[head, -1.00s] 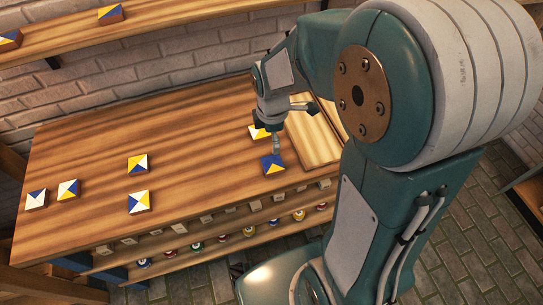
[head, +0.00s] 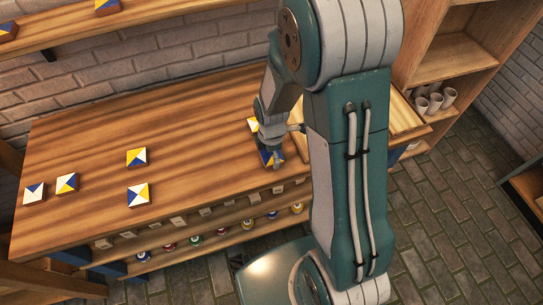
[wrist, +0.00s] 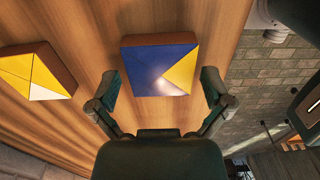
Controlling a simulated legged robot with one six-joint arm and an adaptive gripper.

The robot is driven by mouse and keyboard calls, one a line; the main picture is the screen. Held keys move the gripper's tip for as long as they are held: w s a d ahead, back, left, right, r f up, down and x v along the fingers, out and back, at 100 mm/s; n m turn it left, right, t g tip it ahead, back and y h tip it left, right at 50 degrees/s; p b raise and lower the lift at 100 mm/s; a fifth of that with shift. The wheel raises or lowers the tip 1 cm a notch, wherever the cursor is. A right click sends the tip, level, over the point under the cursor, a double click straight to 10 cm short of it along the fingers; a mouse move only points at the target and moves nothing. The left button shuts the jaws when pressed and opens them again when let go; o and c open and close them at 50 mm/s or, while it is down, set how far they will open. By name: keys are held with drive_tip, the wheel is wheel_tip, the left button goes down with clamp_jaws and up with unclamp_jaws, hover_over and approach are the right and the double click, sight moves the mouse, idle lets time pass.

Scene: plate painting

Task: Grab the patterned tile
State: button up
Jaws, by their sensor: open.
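A square tile patterned in blue, yellow and a pale triangle (wrist: 158,60) lies on the wooden table, ahead of my gripper in the wrist view. In the head view this tile (head: 269,159) is partly hidden under my gripper (head: 270,152). My gripper (wrist: 161,84) is open and empty in the wrist view, one finger near each side of the tile's near edge, with gaps visible. A yellow and white tile (wrist: 38,74) lies to the left in the wrist view; it also shows partly behind my gripper in the head view (head: 252,124).
Several more patterned tiles (head: 138,194) lie on the table's left half (head: 90,235). A wall shelf (head: 160,15) holds two tiles. Small pots (head: 194,240) line a rack below the table's front edge. A cabinet with white cups (head: 435,101) stands at right.

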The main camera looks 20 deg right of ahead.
drive_tip(key=shift+a+f, duration=0.1)
drive_tip(key=shift+f, duration=0.05)
drive_tip(key=c, duration=1)
